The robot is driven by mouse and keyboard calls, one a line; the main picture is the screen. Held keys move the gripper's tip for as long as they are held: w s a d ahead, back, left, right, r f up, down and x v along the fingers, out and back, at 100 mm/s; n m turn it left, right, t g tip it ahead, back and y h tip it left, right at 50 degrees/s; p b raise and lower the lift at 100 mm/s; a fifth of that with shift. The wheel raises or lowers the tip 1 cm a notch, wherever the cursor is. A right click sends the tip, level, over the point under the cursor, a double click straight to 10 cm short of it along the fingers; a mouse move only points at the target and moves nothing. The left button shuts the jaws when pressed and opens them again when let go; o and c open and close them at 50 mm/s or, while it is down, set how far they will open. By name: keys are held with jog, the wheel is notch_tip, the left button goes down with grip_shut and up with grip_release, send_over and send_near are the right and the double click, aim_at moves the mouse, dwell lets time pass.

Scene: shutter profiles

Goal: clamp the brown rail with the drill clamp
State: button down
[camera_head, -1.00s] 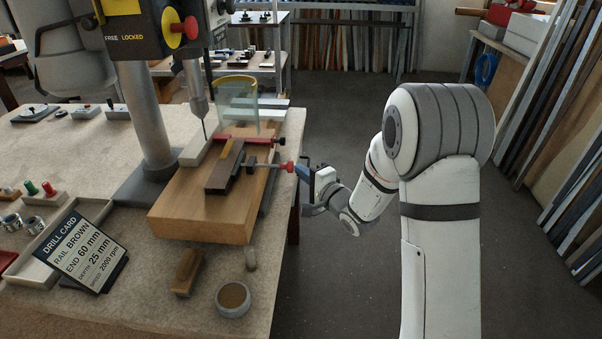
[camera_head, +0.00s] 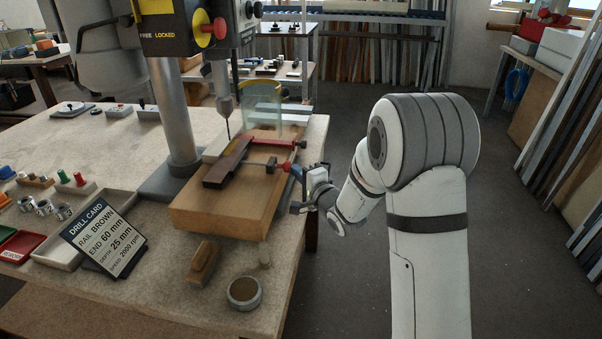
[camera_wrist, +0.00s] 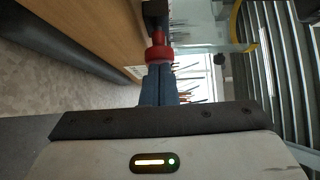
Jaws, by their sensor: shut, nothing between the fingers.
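The brown rail (camera_head: 228,166) lies slanted on the wooden block (camera_head: 225,211) under the drill press. The drill clamp (camera_head: 270,142) has a red bar across the block's far part. A dark pad (camera_head: 271,165) sits on its screw, right of the rail, with a visible gap between them. The screw ends in a red knob (camera_head: 286,167) near the block's right edge. My gripper (camera_head: 297,172) is beside this knob, with its blue fingers pointing at it. In the wrist view the fingers (camera_wrist: 158,84) are together, with the red knob (camera_wrist: 158,54) just beyond their tips; contact is unclear.
The drill chuck and bit (camera_head: 225,100) hang over the rail's far end, near a clear guard (camera_head: 262,105). A drill card (camera_head: 103,237), a brush-like wooden piece (camera_head: 203,262) and a round tin (camera_head: 244,292) stand on the bench. The floor on the right is open.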

jog(key=s+d+r+n+g+h, duration=0.2)
jog(key=s+d+n+g+h, duration=0.3)
jog(key=s+d+h, duration=0.9)
jog(key=s+d+r+n+g+y+p, duration=0.1)
jog(key=s+n+g+y, duration=0.3)
jog(key=s, duration=1.9)
jog(key=n+g, duration=0.2)
jog(key=g, duration=0.1)
jog(key=shift+d+r+n+g+p, duration=0.3)
jog(key=shift+d+p, duration=0.05)
jog(key=shift+p, duration=0.05)
jog(key=shift+w, duration=0.1)
